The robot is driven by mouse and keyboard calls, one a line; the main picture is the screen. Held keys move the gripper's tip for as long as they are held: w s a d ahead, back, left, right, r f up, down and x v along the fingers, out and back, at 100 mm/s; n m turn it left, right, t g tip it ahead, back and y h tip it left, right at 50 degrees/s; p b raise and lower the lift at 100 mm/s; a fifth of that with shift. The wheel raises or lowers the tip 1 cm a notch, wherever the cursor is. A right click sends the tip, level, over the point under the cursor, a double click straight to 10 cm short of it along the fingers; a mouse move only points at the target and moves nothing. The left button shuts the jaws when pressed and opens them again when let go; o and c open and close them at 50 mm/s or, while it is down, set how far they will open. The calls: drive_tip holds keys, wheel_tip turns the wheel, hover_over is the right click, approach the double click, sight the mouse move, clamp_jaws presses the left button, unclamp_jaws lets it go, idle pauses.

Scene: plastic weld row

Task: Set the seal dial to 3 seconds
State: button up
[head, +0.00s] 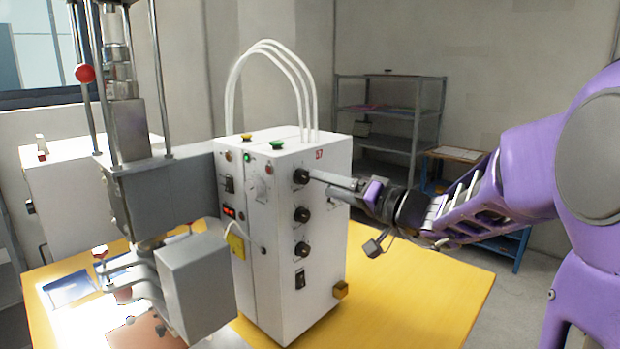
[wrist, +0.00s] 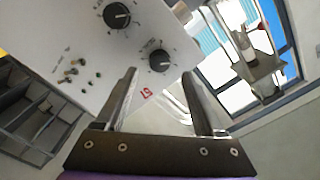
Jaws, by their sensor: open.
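The white control box (head: 290,270) carries a column of black knobs on its front: a top knob (head: 300,176), a middle knob (head: 302,214) and a lower knob (head: 302,249). Their labels are too small to read, so I cannot tell which is the seal dial. My gripper (head: 319,182) is open and empty, just right of the top knob. In the wrist view my gripper (wrist: 160,75) has its fingers apart, with one black knob (wrist: 159,61) lined up between and beyond the tips. Another knob (wrist: 117,15) lies up and left. Contact cannot be told.
The grey press (head: 180,195) with a red ball handle (head: 85,73) stands left of the box. White hoses (head: 273,60) arch from its top. The yellow table (head: 420,285) is clear at the right. A grey shelf rack (head: 390,110) stands behind.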

sight(306, 179)
drive_tip(key=x, duration=0.5)
clamp_jaws()
idle(0.3)
